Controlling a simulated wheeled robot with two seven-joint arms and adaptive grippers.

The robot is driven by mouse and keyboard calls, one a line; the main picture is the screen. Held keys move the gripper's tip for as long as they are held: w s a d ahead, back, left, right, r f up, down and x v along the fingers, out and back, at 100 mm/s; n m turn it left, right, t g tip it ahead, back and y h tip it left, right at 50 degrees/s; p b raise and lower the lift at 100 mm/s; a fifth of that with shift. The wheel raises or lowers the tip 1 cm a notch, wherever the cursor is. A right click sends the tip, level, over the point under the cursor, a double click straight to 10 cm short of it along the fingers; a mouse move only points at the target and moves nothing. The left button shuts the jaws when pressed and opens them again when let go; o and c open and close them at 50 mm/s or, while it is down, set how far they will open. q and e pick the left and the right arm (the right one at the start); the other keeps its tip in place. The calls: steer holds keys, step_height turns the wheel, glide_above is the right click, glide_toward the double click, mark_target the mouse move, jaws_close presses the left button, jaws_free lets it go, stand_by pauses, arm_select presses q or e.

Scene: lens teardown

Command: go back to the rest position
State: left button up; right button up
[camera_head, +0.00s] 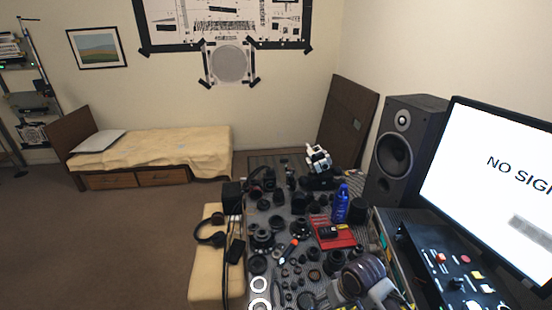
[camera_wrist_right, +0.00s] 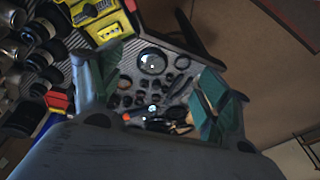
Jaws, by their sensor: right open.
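My right gripper (camera_wrist_right: 160,88) is open in the right wrist view. Its two green-padded fingers stand wide apart, with nothing held between them. Beyond the fingers, apart from them, lie a larger glass lens (camera_wrist_right: 152,61) and several small dark rings and lens parts on the table. In the head view, part of my right arm (camera_head: 364,274) shows at the bottom, over the near right part of the table (camera_head: 283,222). The right fingers cannot be made out there. My left gripper is not in view.
Several dark lens parts crowd the table, with a blue bottle (camera_head: 341,204) and red tray (camera_head: 333,234). Speaker (camera_head: 393,153), monitor (camera_head: 500,180) and control box (camera_head: 455,268) stand at right. Headphones (camera_head: 211,232) lie on the beige bench at left. Open floor (camera_head: 120,240) lies farther left.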

steer(key=shift+s+d+r+m+t+h, duration=0.65)
steer(key=shift+s+d+r, duration=0.5)
steer(key=shift+s+d, duration=2.9)
steer(key=s+a+f+g+b, duration=0.1)
steer(key=s+f, duration=0.1)
steer(key=f, duration=1.6)
steer(key=s+a+f+b, duration=0.1)
steer(key=s+f, duration=0.2)
steer(key=f, duration=1.5)
steer(key=s+d+f+b, duration=0.1)
steer(key=s+d+f, duration=0.1)
steer(key=s+f, duration=0.8)
steer(key=s+d+f+g+b, duration=0.1)
steer(key=s+f, duration=1)
steer(key=s, duration=0.1)
steer(key=shift+d+n, duration=0.35)
steer(key=shift+d, duration=0.05)
